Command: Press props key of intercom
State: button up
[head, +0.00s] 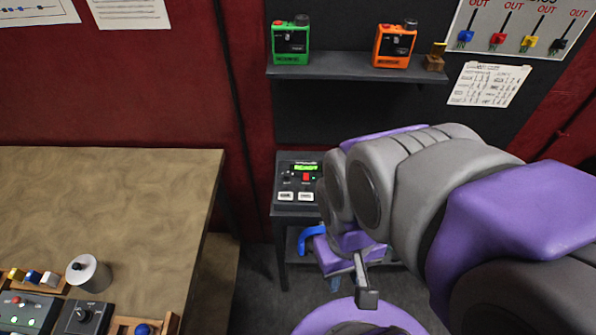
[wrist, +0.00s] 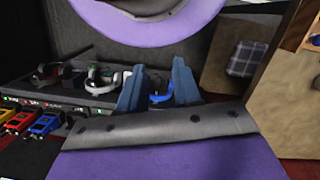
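A dark console (head: 298,182) with a lit green display, a small red button and two pale keys stands on a small black table against the back wall. It may be the intercom, but its key labels are too small to read. My arm hides its right edge. Another dark panel with buttons (head: 27,312) sits at the lower left on the wooden table. My gripper hangs low, right of and nearer than the console. In the wrist view my gripper (wrist: 158,88) has two blue-grey fingers standing apart, with nothing held between them.
A shelf (head: 345,68) carries a green box (head: 290,40) and an orange box (head: 394,44). The wooden table (head: 110,200) fills the left, with a grey cylinder (head: 89,273) on it. Headsets, one with a blue band (wrist: 161,98), lie beyond my fingers. Dark floor shows between the tables.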

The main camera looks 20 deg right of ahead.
grip_shut()
dwell(1.4)
